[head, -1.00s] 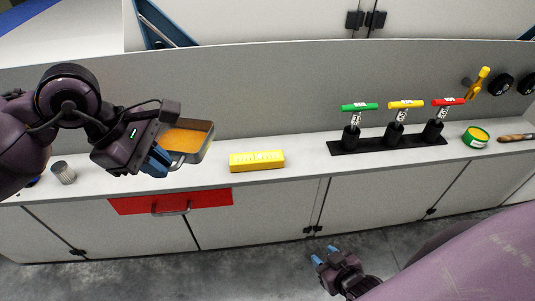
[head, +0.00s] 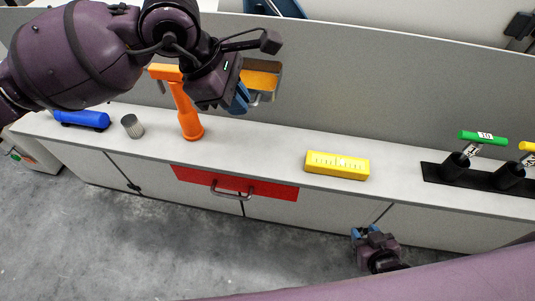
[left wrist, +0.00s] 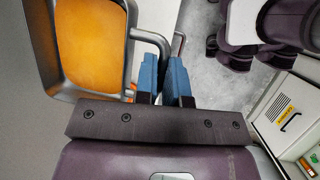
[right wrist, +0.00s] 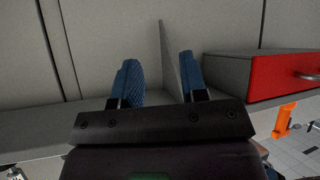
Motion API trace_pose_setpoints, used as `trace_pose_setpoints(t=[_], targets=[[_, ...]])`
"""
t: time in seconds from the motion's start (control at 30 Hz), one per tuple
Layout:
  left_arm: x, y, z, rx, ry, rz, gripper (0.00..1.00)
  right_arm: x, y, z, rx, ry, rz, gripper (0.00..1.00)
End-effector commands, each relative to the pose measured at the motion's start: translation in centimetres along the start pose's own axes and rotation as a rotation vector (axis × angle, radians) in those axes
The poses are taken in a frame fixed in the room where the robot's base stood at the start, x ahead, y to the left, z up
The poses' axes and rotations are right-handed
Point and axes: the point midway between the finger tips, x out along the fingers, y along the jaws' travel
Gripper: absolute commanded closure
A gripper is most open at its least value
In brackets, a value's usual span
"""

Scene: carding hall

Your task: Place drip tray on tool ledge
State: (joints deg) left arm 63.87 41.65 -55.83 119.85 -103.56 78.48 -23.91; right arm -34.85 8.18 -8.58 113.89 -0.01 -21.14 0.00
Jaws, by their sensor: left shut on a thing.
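The drip tray (head: 262,78) is a grey metal tray with an orange inside. My left gripper (head: 241,98) is shut on its bar handle and holds it in the air above the light ledge (head: 260,145). In the left wrist view the tray (left wrist: 92,45) is at the upper left, with its handle (left wrist: 152,38) running to the blue fingertips (left wrist: 165,78). I take the long light ledge below the back panel as the tool ledge. My right gripper (head: 367,232) is low in front of the cabinets. In the right wrist view its fingers (right wrist: 160,78) are apart and empty.
On the ledge are a blue cylinder (head: 82,119), a grey ribbed cup (head: 132,126), an upright orange tool (head: 186,112), a yellow block (head: 337,165) and a black rack (head: 450,173) with a green-handled tool (head: 482,137). The ledge between orange tool and block is bare. A red drawer (head: 235,183) is below.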

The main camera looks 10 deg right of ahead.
Motion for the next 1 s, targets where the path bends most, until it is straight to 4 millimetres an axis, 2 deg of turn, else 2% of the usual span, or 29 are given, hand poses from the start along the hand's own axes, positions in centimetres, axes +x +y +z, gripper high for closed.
trace_pose_setpoints(t=[0.2, 0.6, 0.73, 1.0], targets=[[3.8, -0.8, -1.6, -0.004, -0.001, -0.006, 1.00, 0.0, 0.0, 0.6, 0.001, -0.010, 0.000, 0.60], [11.5, -2.3, -4.7, -0.003, -0.001, -0.004, 1.00, 0.7, -0.2, -0.4, -0.001, 0.015, -0.003, 0.60], [13.2, -2.6, -5.4, -0.003, -0.001, -0.003, 1.00, 0.8, -0.2, -0.7, -0.001, 0.021, -0.004, 0.60], [14.6, -2.8, -6.0, -0.002, -0.001, -0.002, 1.00, 0.7, -0.2, -0.4, -0.001, 0.014, -0.004, 0.60]])
